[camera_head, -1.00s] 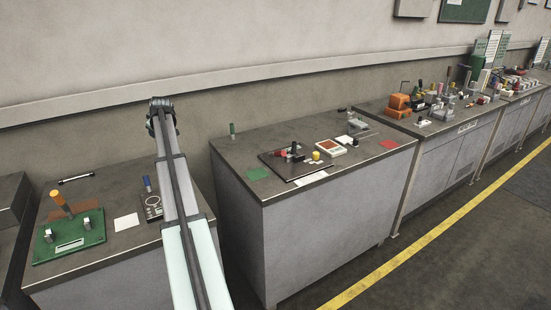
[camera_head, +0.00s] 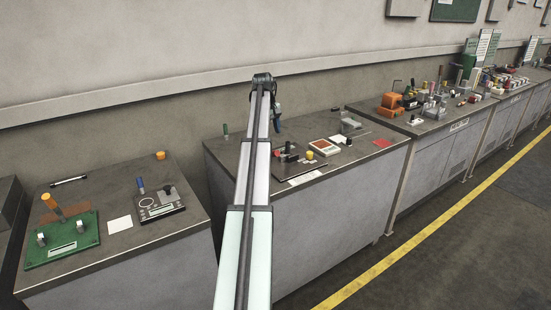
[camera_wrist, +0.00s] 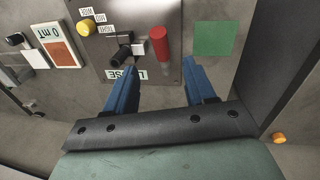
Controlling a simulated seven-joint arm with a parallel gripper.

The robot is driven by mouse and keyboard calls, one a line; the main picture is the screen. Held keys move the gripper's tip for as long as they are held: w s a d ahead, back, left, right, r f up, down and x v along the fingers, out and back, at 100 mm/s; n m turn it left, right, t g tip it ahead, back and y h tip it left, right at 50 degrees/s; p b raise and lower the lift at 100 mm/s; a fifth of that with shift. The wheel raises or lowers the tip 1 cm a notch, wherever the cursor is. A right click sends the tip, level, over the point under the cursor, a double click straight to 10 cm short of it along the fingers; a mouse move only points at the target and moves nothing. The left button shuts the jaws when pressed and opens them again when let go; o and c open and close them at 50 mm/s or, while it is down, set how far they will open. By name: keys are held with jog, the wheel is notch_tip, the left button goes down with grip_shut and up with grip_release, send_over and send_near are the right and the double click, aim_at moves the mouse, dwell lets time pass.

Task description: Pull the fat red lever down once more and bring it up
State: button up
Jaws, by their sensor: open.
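The fat red lever (camera_wrist: 160,46) stands on a dark plate (camera_wrist: 180,15) beside a black handle (camera_wrist: 124,45) in the wrist view. In the head view only a small red part of it (camera_head: 276,153) shows beside my arm. My gripper (camera_wrist: 158,69) is open, with its two blue fingers apart and nothing between them. The lever lies ahead of the fingertips, roughly in line with the gap and apart from them. In the head view my gripper (camera_head: 277,115) hangs above the back of the middle table. A white label on the plate is partly hidden by the left finger.
A yellow knob (camera_wrist: 86,28) and small labels share the plate. A green patch (camera_wrist: 214,38) lies right of it, and a white-and-red display box (camera_wrist: 61,46) left. The left table holds a green board (camera_head: 62,240) with an orange handle.

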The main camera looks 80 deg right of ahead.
jog(key=f, duration=0.4)
jog(key=s+d+f, duration=0.1)
jog(key=f, duration=0.8)
jog(key=shift+s+d+f, duration=0.25)
jog(key=shift+d, duration=0.15)
jog(key=shift+c, duration=0.5)
grip_shut()
